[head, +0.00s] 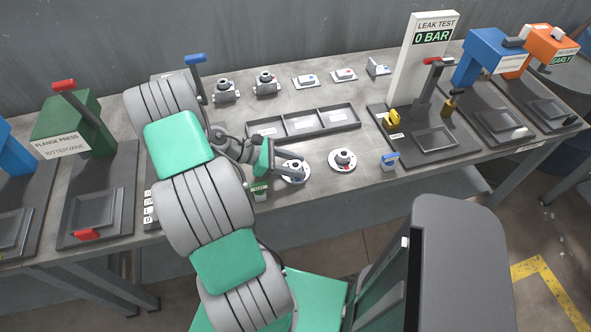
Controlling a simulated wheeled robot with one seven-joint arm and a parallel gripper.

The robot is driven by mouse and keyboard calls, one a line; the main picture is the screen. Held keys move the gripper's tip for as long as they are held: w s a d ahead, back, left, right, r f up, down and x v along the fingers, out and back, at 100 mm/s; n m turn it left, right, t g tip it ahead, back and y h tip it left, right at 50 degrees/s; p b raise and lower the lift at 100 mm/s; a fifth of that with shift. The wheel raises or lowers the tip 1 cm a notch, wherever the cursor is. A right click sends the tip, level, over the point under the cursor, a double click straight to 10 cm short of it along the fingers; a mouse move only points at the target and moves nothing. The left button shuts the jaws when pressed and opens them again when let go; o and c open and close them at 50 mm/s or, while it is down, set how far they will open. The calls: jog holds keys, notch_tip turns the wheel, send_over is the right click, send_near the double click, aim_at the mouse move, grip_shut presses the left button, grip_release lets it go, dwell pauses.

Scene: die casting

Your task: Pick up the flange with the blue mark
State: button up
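Two round pale flanges with raised dark-topped hubs lie on the grey bench in front of the three-compartment tray. The left flange (294,178) is partly hidden by my gripper (303,163). The right flange (343,160) lies clear of it, flat on the bench. My gripper's two dark fingers are spread, one on the far side and one on the near side of the left flange's hub. I cannot tell whether they touch it. Small coloured marks on the flanges are too small to read surely, so I cannot tell which one bears the blue mark.
The tray (283,133) lies behind the flanges. Two metal fittings (226,92) and several small parts stand farther back. A blue-topped block (389,160) and the leak test station (460,151) are to the right. The flange press (75,140) stands left.

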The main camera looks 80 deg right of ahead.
grip_shut()
dwell(0.7)
